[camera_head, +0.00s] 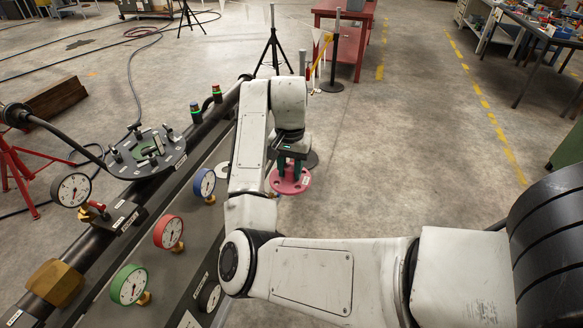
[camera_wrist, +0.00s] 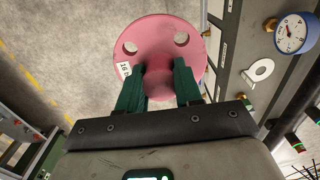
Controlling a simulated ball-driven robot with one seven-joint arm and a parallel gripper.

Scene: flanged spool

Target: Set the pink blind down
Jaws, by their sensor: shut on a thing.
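The pink blind (camera_head: 291,181) is a round disc with holes and a small white label. It hangs below my gripper (camera_head: 289,163), right of the grey panel and in front of bare concrete floor. In the wrist view the blind (camera_wrist: 165,32) fills the upper middle. The dark green fingers of my gripper (camera_wrist: 159,80) are closed on its raised middle part, and that part is partly hidden between them. No surface is seen touching the blind from below.
A dark flange plate (camera_head: 145,150) with upright studs sits on the pipe at left. Red (camera_head: 168,232), green (camera_head: 129,284) and blue (camera_head: 204,182) gauges stand along the pipe and grey panel. A red table (camera_head: 345,30) is at the back. Floor right of my gripper is clear.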

